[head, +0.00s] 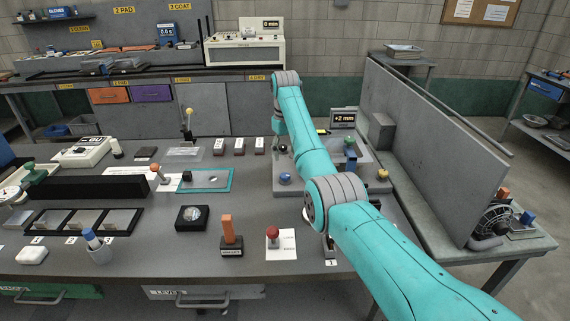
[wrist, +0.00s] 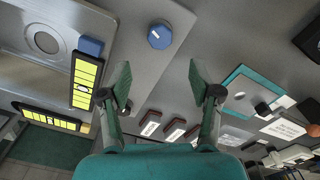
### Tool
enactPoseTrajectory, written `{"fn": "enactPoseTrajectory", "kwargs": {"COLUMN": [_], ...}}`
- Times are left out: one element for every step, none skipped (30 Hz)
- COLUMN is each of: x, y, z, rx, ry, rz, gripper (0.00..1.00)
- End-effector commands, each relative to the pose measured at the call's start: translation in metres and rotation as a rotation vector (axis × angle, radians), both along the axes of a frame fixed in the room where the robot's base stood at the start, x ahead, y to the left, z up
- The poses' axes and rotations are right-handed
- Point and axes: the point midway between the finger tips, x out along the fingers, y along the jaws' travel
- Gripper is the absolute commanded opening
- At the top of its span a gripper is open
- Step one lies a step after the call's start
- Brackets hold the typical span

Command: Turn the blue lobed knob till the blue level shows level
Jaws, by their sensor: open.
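The blue lobed knob (wrist: 160,36) is in the wrist view, on a grey panel, just beyond and between my fingertips. It also shows in the head view (head: 285,178), below my wrist. My gripper (wrist: 158,76) is open and empty, its fingers apart and not touching the knob. A yellow level vial (wrist: 85,82) with a blue block (wrist: 90,46) at one end lies left of the knob in the wrist view. A second yellow vial (wrist: 46,117) lies further left. The bubble positions are too small to read surely.
A display (head: 343,117) reads +2 mm behind the plate. A yellow knob (head: 383,174) stands right of my arm. A tall grey panel (head: 420,140) bounds the right side.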

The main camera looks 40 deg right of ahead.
Motion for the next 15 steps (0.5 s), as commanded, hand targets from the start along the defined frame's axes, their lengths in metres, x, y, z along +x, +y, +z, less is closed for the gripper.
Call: {"fn": "enactPoseTrajectory", "kwargs": {"x": [0.000,0.000,0.000,0.000,0.000,0.000,0.000,0.000,0.000,0.000,0.000,0.000,0.000,0.000,0.000], "y": [0.000,0.000,0.000,0.000,0.000,0.000,0.000,0.000,0.000,0.000,0.000,0.000,0.000,0.000,0.000], "z": [0.008,0.012,0.016,0.020,0.022,0.025,0.026,0.027,0.028,0.029,0.029,0.030,0.030,0.030,0.029], "rx": [0.000,0.000,0.000,0.000,0.000,0.000,0.000,0.000,0.000,0.000,0.000,0.000,0.000,0.000,0.000], "ry": [-0.001,-0.001,-0.001,-0.001,-0.001,0.000,0.001,0.001,0.001,0.001,0.001,0.001,0.001,0.001,0.001], "rz": [0.000,0.000,0.000,0.000,0.000,0.000,0.000,0.000,0.000,0.000,0.000,0.000,0.000,0.000,0.000], "gripper": [0.64,0.64,0.64,0.64,0.64,0.64,0.64,0.64,0.64,0.64,0.64,0.64,0.64,0.64,0.64]}}
